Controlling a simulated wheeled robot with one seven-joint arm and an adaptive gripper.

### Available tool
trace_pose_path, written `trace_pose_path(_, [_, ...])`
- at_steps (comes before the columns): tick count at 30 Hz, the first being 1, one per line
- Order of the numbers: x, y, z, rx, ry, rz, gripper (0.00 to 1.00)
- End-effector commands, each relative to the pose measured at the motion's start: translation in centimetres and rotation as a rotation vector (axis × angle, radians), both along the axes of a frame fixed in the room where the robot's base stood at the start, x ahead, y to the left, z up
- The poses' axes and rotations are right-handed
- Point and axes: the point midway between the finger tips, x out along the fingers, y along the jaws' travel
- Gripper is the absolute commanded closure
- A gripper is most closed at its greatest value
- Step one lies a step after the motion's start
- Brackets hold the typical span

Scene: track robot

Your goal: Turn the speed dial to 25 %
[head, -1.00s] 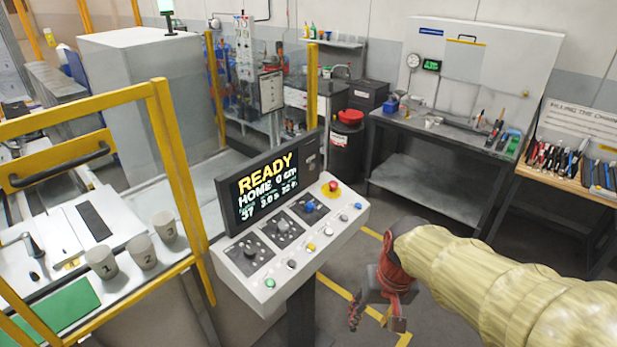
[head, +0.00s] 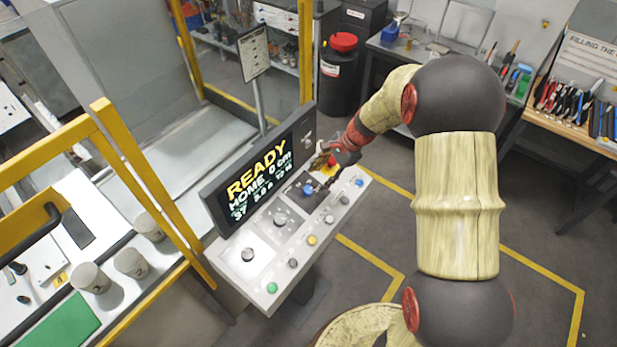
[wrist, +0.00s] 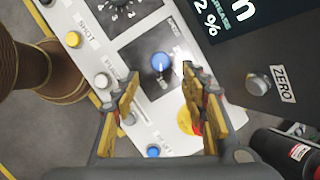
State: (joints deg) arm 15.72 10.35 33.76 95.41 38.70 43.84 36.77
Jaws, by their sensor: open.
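The control panel (head: 345,207) carries several knobs and buttons under a screen (head: 255,175) reading READY and HOME. A blue-capped dial (head: 308,189) sits on a dark plate near the panel's right end. The same blue dial (wrist: 161,62) shows between and just beyond my fingertips in the wrist view, apart from them. My gripper (wrist: 160,78) is open and empty, above the panel's right end.
A red stop button on a yellow base (wrist: 188,122) lies close beside my right finger. White (wrist: 102,80), yellow (wrist: 73,39) and blue (wrist: 153,151) buttons line the panel edge. A ZERO button (wrist: 258,84) is right of the screen. Yellow guard posts (head: 305,50) stand behind.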

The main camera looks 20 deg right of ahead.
Motion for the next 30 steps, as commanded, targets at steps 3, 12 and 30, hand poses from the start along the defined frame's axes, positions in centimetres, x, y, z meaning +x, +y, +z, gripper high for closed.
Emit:
trace_pose_path(3, [0.2, 0.3, -0.6, 0.002, 0.008, -0.013, 0.57])
trace_pose_path(12, [0.9, 2.1, -4.5, 0.001, 0.007, -0.010, 0.57])
trace_pose_path(30, [1.4, 3.1, -6.9, 0.000, 0.004, -0.009, 0.58])
